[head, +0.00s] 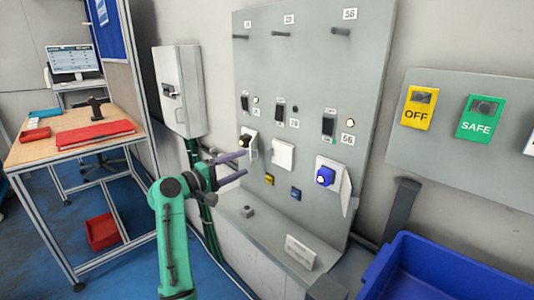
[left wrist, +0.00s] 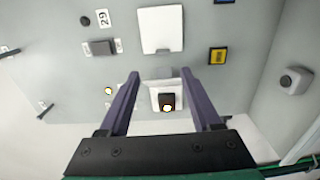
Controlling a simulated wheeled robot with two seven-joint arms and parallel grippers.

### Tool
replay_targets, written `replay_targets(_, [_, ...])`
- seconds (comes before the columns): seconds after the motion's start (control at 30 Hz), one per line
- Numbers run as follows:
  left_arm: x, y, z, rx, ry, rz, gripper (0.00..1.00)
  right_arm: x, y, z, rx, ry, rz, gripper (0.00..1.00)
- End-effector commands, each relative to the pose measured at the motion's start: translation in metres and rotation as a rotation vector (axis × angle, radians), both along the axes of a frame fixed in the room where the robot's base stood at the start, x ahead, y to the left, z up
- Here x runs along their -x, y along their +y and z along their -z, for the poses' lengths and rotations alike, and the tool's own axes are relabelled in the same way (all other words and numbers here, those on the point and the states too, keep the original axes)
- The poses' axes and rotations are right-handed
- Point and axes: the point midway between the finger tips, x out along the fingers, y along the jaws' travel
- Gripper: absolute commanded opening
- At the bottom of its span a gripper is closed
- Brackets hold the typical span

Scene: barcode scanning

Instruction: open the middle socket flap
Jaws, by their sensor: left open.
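The middle socket flap (head: 283,154) is a white square lying shut on the grey panel (head: 262,75). It also shows in the left wrist view, at the top centre, as a closed white cover (left wrist: 161,29). My left gripper (head: 246,164) is open and empty, to the left of the middle flap and near the left socket (head: 246,141). In the left wrist view, the gripper (left wrist: 159,74) has its fingers spread, with the left socket's black part (left wrist: 167,101) seen between them and the middle flap beyond the tips. No contact with the flap shows.
The right socket (head: 325,176) is blue with its flap standing open. Small yellow (head: 269,179) and blue (head: 295,193) squares sit below the middle flap. A ledge with a grey knob (head: 247,211) runs below. A blue bin (head: 450,270) stands at lower right, a workbench (head: 75,150) at left.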

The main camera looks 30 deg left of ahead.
Motion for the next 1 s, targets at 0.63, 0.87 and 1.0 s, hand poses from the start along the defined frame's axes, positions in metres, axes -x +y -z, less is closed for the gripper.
replay_targets(0.63, [-0.088, -0.031, 0.000, -0.003, 0.001, -0.001, 0.65, -0.014, 0.004, -0.021, -0.006, -0.022, -0.001, 0.50])
replay_targets(0.87, [-0.088, -0.031, 0.000, -0.003, 0.001, -0.001, 0.00, -0.012, 0.004, -0.021, -0.005, -0.019, 0.000, 0.50])
replay_targets(1.0, [-0.087, -0.031, 0.001, -0.002, 0.003, -0.001, 0.00, -0.011, 0.003, -0.021, -0.005, -0.018, 0.000, 0.50])
